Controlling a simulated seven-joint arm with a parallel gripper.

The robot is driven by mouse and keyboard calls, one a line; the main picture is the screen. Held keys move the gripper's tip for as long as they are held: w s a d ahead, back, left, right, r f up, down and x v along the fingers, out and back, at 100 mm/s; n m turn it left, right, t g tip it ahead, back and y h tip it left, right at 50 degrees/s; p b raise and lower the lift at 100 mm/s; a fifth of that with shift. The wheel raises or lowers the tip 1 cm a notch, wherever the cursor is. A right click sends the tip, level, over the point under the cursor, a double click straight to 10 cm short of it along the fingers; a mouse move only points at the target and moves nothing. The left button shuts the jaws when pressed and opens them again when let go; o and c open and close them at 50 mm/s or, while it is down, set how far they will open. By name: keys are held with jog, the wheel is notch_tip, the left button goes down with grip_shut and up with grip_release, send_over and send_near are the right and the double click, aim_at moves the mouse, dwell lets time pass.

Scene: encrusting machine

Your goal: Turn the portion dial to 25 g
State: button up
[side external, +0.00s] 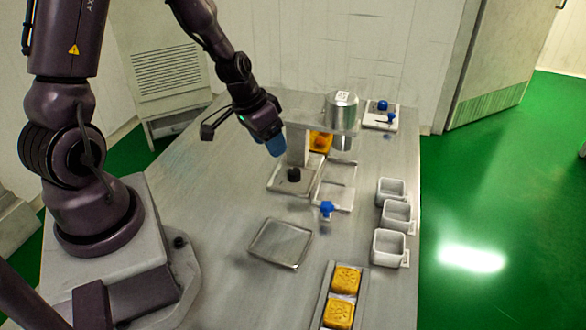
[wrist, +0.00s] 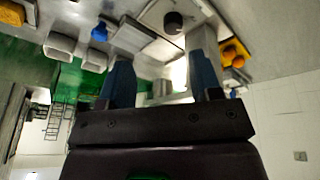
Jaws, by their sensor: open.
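The portion dial appears to be the dark round knob (side external: 294,174) on the flat base at the foot of the encrusting machine (side external: 299,146). Its scale and setting are too small to read. The dial also shows in the wrist view (wrist: 173,22), at the top, beyond and roughly between my fingertips. My gripper (side external: 275,146), with blue fingers, is above and slightly left of the dial in the side view, apart from it. In the wrist view my gripper (wrist: 161,72) has its two fingers spread wide with nothing between them.
A blue star-shaped knob (side external: 326,208) stands in front of the machine. An empty square tray (side external: 281,243) lies nearer the front. White bins (side external: 397,215) line the right edge. A long tray (side external: 325,298) holds yellow cakes.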

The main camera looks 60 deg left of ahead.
aim_at(294, 171)
jog(key=shift+m+t+y, duration=0.4)
jog(key=shift+m, duration=0.2)
jog(key=x, duration=0.4)
jog(key=w+x, duration=0.1)
jog(key=x, duration=0.3)
jog(key=a+x, duration=0.1)
jog(key=x, duration=0.3)
jog(key=shift+w+f, duration=0.1)
jog(key=shift+w, duration=0.25)
jog(key=shift+c, duration=0.4)
jog(key=c, duration=0.8)
